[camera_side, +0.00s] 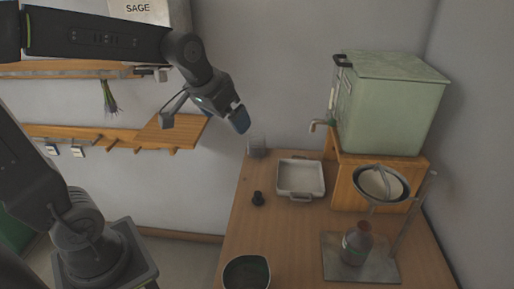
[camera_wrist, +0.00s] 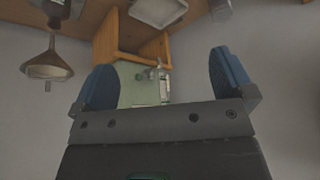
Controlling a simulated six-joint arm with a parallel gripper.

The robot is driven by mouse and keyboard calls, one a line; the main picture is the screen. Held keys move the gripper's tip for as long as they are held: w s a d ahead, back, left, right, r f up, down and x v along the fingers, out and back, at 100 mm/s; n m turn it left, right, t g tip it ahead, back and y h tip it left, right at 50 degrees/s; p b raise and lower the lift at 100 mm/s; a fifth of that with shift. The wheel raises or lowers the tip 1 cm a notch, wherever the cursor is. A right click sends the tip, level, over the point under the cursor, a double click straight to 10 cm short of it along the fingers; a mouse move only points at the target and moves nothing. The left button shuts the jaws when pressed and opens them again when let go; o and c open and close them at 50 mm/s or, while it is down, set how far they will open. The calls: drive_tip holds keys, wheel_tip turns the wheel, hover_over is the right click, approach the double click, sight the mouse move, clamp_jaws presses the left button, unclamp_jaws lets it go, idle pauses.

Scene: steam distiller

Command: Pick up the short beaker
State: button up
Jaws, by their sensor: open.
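A small clear glass beaker (camera_side: 257,148) stands at the back left corner of the wooden table (camera_side: 262,215). In the wrist view, what looks like the same beaker (camera_wrist: 220,9) is cut off by the top edge. My gripper (camera_side: 226,117) is in the air, above and a little left of the beaker in the side view, and apart from it. Its two blue fingers are spread wide in the wrist view (camera_wrist: 163,66), with nothing held between them.
A white tray (camera_side: 299,194) and a small black object (camera_side: 258,199) are near the beaker. A green tank (camera_side: 393,105) on a wooden stand (camera_side: 347,192), a funnel (camera_side: 381,184) and a bottle (camera_side: 356,245) are on the right. A dark bowl (camera_side: 246,274) is in front. A wooden shelf (camera_side: 172,132) is left of my gripper.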

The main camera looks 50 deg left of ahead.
drive_tip(key=w+a+f+n, duration=0.1)
drive_tip(key=w+a+f, duration=0.3)
drive_tip(key=w+a, duration=0.5)
drive_tip(key=n+g+y, duration=0.1)
drive_tip(key=n, duration=0.1)
approach(252, 133)
drive_tip(key=s+d+r, duration=0.1)
drive_tip(key=s+d, duration=0.2)
drive_tip(key=d, duration=0.1)
drive_tip(key=x, duration=0.7)
drive_tip(key=shift+w+a+f, duration=0.1)
drive_tip(key=shift+w+f, duration=0.15)
drive_tip(key=shift+w, duration=0.2)
drive_tip(key=shift+w+r+x, duration=0.1)
drive_tip(key=shift+w+x, duration=0.05)
drive_tip(key=shift+x, duration=0.8)
drive_tip(key=shift+w+r+x, duration=0.1)
drive_tip(key=shift+w+x, duration=0.05)
drive_tip(key=shift+x, duration=0.85)
drive_tip(key=shift+w+x, duration=0.15)
drive_tip(key=shift+x, duration=0.8)
drive_tip(key=shift+c, duration=0.4)
drive_tip(key=c, duration=0.9)
drive_tip(key=shift+c, duration=0.3)
drive_tip(key=shift+r, duration=0.15)
